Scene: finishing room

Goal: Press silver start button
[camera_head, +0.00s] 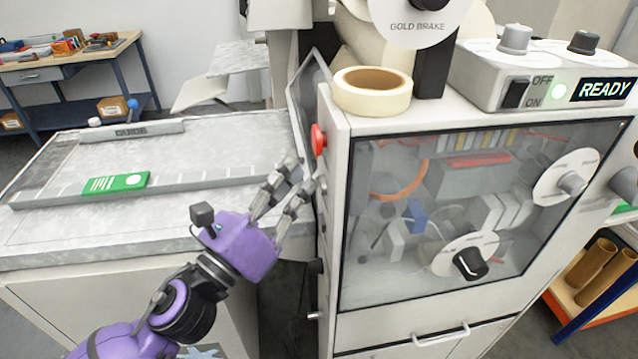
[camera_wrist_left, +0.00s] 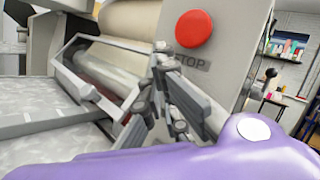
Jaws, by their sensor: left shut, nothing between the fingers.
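My left gripper (camera_head: 299,177) comes in from the left, shut and empty, with its fingertips at the left side face of the pale machine cabinet (camera_head: 336,160). In the left wrist view its fingers (camera_wrist_left: 172,85) lie in front of that side panel, below and left of the red stop button (camera_wrist_left: 194,28), labelled STOP. The red button (camera_head: 318,139) sits above the fingertips in the head view. I cannot clearly make out the silver start button; the fingers cover part of the panel under the STOP label. Whether the fingertips touch the panel is unclear. My right gripper is not in view.
A tape roll (camera_head: 372,91) and a control box (camera_head: 535,75) with a READY display stand on the cabinet. Left of it is a grey feed table (camera_head: 215,150) with a green card (camera_head: 115,183). A hinged clear guard (camera_head: 309,100) stands close to the fingers.

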